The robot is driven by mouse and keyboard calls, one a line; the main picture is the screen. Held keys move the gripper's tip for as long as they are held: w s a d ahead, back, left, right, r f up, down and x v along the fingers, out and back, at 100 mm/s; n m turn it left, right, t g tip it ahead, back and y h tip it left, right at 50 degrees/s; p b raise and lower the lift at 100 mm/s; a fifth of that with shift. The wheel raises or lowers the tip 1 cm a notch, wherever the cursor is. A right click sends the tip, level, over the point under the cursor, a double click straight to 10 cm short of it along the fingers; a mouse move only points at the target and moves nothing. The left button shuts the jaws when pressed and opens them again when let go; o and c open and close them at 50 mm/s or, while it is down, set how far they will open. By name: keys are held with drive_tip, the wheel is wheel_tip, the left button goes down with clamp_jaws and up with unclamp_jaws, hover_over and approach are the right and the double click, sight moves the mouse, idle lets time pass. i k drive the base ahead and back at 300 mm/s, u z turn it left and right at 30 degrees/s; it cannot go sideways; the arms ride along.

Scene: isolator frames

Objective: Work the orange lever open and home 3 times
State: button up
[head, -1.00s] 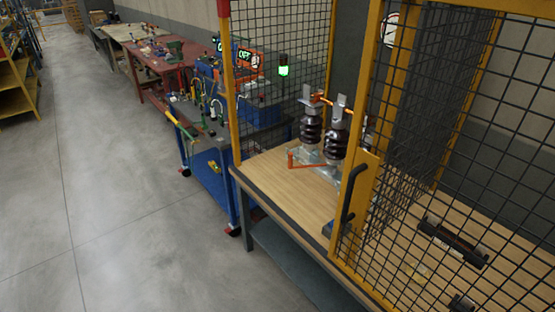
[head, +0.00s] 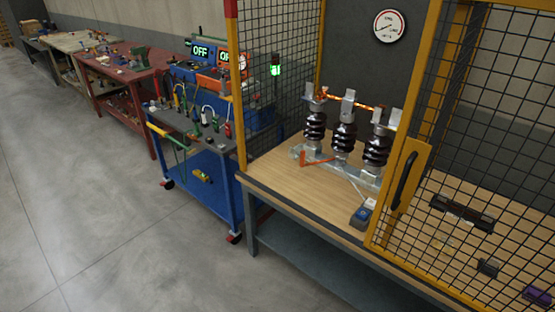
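The orange lever (head: 316,161) sits low at the front left of the isolator (head: 343,139), on the wooden bench top inside the yellow mesh cage. The isolator has three dark ribbed insulators on a metal base, with a copper-coloured bar (head: 340,99) running across their tops. The bar appears to reach across the insulators, but the contacts are too small to judge. My gripper is not in view.
The cage's yellow mesh door (head: 405,190) with a black handle covers the right part. A blue trolley (head: 205,170) with tools stands left of the bench (head: 278,163). Grey floor at left is clear.

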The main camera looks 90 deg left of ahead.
sight(343, 141)
drive_tip(key=z, duration=0.05)
drive_tip(key=k, duration=1.15)
drive_tip(key=u, duration=1.75)
drive_tip(key=i, duration=1)
